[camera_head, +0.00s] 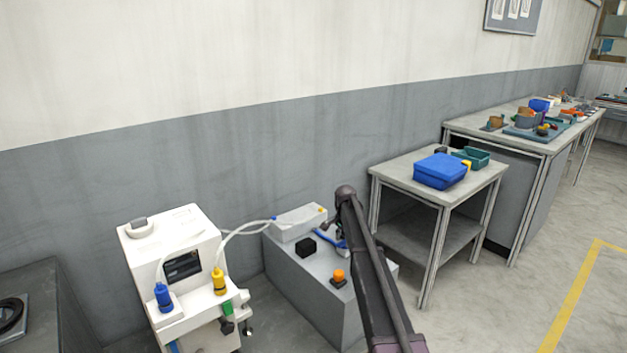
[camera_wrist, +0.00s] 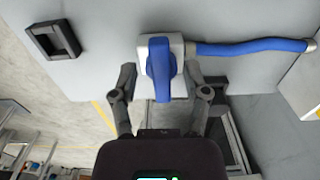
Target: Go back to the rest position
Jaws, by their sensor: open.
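My gripper (camera_wrist: 160,78) is open in the wrist view, with one dark finger on each side of a blue handle (camera_wrist: 158,66). Gaps show between the fingers and the handle, and I see no contact. The handle sits on a white block (camera_wrist: 175,46), with a blue hose (camera_wrist: 250,47) running right from it. In the head view my arm rises from the bottom and bends down over the grey bench (camera_head: 335,310). My fingers cannot be made out there.
A black box (camera_head: 306,247) and an orange knob (camera_head: 338,275) stand on the bench close to my arm. A white machine (camera_head: 185,265) with hoses is at left. A side table (camera_head: 400,180) with a blue bin (camera_head: 440,171) is at right. Open floor lies right.

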